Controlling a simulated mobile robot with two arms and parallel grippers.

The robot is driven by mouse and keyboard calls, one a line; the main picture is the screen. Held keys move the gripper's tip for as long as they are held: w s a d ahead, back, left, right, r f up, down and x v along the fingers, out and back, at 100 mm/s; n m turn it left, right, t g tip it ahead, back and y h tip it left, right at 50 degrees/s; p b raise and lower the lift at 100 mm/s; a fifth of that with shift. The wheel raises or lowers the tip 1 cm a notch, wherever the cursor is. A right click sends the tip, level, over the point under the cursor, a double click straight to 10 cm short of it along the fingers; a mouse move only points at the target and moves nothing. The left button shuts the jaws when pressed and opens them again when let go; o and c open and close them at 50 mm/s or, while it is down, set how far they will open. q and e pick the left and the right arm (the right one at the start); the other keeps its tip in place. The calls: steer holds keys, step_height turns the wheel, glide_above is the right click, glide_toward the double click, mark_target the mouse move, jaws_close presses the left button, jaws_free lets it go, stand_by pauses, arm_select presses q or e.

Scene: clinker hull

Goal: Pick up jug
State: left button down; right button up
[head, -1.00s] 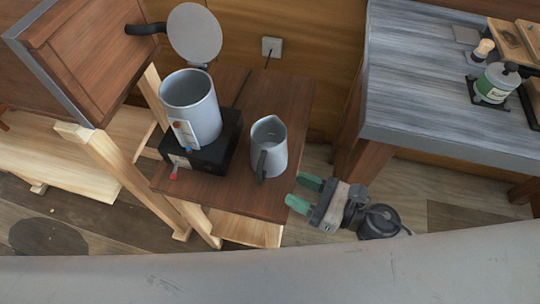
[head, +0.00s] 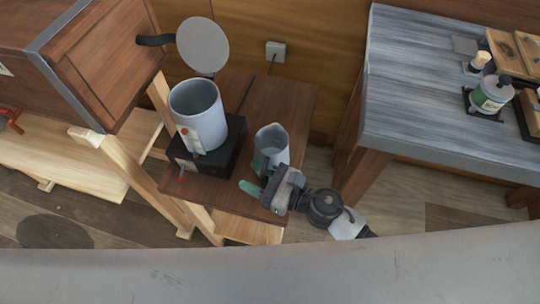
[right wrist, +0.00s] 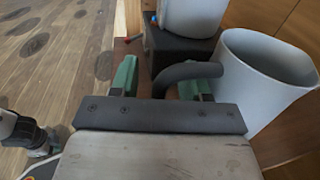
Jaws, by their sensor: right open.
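The jug (head: 275,140) is a grey metal pitcher with a dark handle. It stands upright on the small brown wooden table. My right gripper (head: 257,176) is open at the jug's near side, with green fingers. In the right wrist view, the jug (right wrist: 262,75) is at the right and its dark curved handle (right wrist: 180,72) reaches between the fingers, closer to the right finger and partly covering it. Contact cannot be told. What seems to be my left gripper (right wrist: 42,140) shows small at the lower left of that view; its jaws are unclear.
A larger grey pot (head: 196,112) stands on a black heater box (head: 212,160) left of the jug, its round lid (head: 203,46) raised behind. A grey-topped workbench (head: 430,90) with jars is at the right. A wooden trestle (head: 125,170) stands at the left.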

jaws_close()
steer(key=shift+r, duration=0.2)
stand_by(0.6)
